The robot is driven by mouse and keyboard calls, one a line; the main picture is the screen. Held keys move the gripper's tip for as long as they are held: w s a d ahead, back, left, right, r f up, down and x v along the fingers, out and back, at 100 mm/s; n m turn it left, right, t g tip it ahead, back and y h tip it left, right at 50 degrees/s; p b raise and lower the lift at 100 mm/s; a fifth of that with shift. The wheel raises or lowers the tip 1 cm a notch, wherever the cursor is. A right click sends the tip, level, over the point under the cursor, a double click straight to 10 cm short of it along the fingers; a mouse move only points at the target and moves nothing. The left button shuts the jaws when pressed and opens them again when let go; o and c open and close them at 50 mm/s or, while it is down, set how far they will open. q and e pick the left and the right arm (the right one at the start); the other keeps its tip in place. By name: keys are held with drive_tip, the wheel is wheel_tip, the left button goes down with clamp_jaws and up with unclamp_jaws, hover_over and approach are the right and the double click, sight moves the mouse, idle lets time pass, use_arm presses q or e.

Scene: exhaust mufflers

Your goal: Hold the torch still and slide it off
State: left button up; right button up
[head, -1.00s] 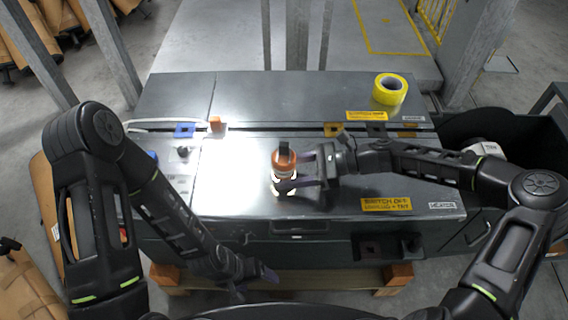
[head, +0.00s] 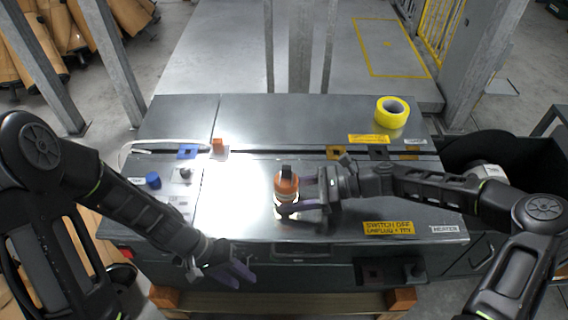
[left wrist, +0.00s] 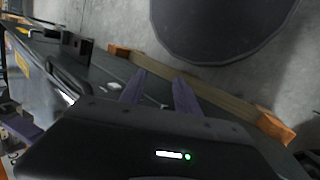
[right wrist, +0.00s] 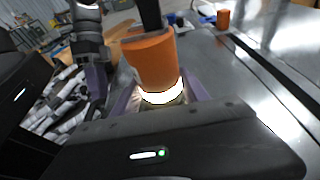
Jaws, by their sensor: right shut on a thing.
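The torch (head: 287,186) has an orange body, a dark top and a bright glowing band. It stands upright over the metal top of the machine. My right gripper (head: 299,197) reaches in from the right and is shut on the torch. In the right wrist view the torch (right wrist: 151,62) rises between the fingers, which hide its lower part. My left gripper (head: 238,275) is low, at the machine's front edge, left of and nearer than the torch. Its fingers are apart and empty in the left wrist view (left wrist: 160,92).
The machine top (head: 330,125) is mostly clear. A yellow tape roll (head: 392,112) stands at the back right. A blue knob (head: 153,180) is on the left, and a small orange block (head: 217,146) sits behind the torch. A wooden support (head: 403,299) shows below the front.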

use_arm(q)
drive_tip(key=w+d+r+m+h, duration=0.1)
drive_tip(key=w+d+r+h, duration=0.15)
drive_tip(key=r, duration=0.45)
drive_tip(key=m+t+y, duration=0.1)
drive_tip(key=m+y, duration=0.4)
drive_tip(key=m, duration=1.4)
approach(285, 167)
drive_tip(key=v, duration=0.3)
drive_tip(key=shift+a+f+h, duration=0.15)
drive_tip(key=shift+a+h, duration=0.05)
drive_tip(key=shift+h, duration=0.05)
drive_tip(key=shift+f, duration=0.15)
drive_tip(key=x, duration=1.2)
drive_tip(key=shift+c, duration=0.2)
clamp_jaws()
